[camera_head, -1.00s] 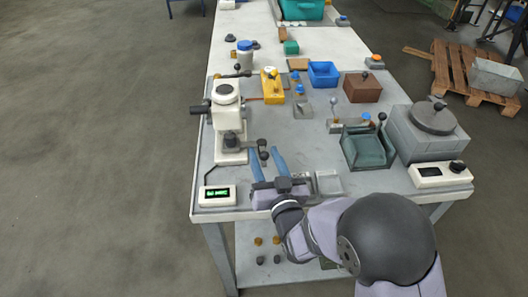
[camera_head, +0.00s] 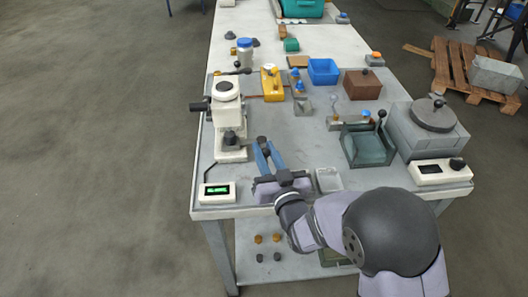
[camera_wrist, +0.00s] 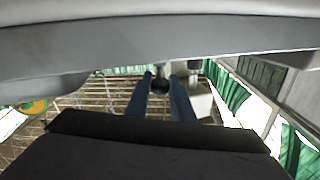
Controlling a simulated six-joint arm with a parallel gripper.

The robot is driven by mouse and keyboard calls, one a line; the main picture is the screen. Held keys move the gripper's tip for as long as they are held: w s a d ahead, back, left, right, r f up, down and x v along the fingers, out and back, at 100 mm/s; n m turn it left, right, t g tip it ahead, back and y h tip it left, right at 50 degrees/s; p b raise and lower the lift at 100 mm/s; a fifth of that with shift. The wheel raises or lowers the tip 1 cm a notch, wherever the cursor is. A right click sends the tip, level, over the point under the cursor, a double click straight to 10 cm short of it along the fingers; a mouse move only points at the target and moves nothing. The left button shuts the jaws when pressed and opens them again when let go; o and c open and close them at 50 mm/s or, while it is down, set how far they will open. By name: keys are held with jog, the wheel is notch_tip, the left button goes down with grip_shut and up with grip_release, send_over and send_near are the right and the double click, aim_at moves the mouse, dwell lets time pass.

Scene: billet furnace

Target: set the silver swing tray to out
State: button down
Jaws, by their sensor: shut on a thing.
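My gripper (camera_head: 264,146) has two blue fingers. They are shut on a dark knob (camera_head: 262,139) beside the foot of the white machine (camera_head: 230,152) at the left of the bench. In the wrist view the dark knob (camera_wrist: 160,86) shows between the blue fingertips. The knob appears to be a handle at the machine's lower right side. The silver swing tray itself is not clearly made out; it may be at the machine's foot, partly hidden by the knob and fingers.
A small display box (camera_head: 217,192) stands at the bench's front left corner. A pale open tray (camera_head: 329,180) lies right of my gripper. A green-grey cradle (camera_head: 366,147) and a grey block with a round lid (camera_head: 430,125) stand farther right.

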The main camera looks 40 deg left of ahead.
jog(key=shift+w+d+r+n+g+y+b, duration=0.1)
jog(key=shift+w+d+n+g+y+b, duration=0.25)
jog(key=shift+n+g, duration=0.4)
jog(key=shift+w+d+n+g+y+b, duration=0.15)
jog(key=shift+w+n+g+y+b, duration=0.35)
jog(key=shift+g, duration=0.45)
jog(key=shift+s, duration=0.1)
jog(key=c, duration=1.6)
grip_release()
jog(key=shift+o, duration=0.2)
jog(key=shift+d, duration=0.1)
jog(key=shift+s+d, duration=0.2)
jog(key=shift+d, duration=0.35)
jog(key=shift+b+v, duration=0.65)
jog(key=shift+v, duration=2.3)
